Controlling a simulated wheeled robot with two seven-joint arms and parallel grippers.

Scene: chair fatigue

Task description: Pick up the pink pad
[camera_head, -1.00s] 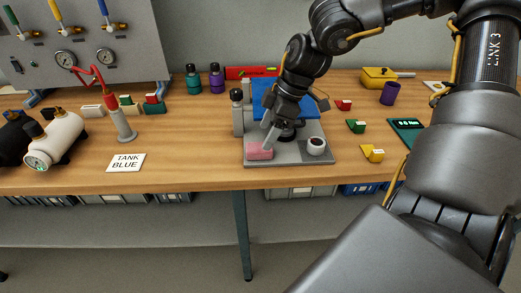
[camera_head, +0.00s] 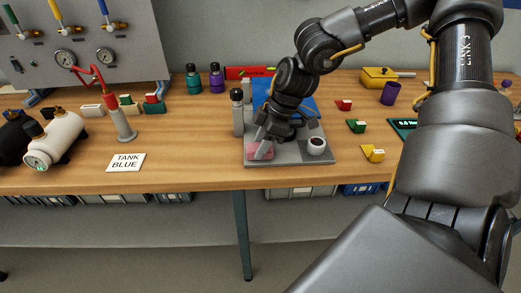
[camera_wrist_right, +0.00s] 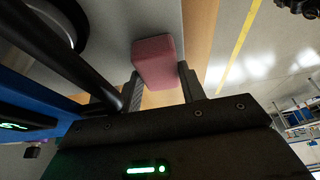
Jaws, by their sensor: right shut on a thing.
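The pink pad (camera_head: 252,152) is a small block at the front left of a grey plate (camera_head: 290,159) on the wooden bench. My right gripper (camera_head: 265,149) reaches down to it from above and partly hides it. In the right wrist view the pad (camera_wrist_right: 155,60) sits between the two fingertips (camera_wrist_right: 161,84), and the gripper is shut on it. The pad is at the plate; I cannot tell whether it is clear of the surface. My left gripper is not in view.
A white cup with dark contents (camera_head: 317,146) stands on the plate, right of the gripper. A blue panel (camera_head: 262,92) and a grey post with a dark cap (camera_head: 237,112) stand behind. Colored blocks lie to the right. A TANK BLUE card (camera_head: 126,162) lies left; bench between is clear.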

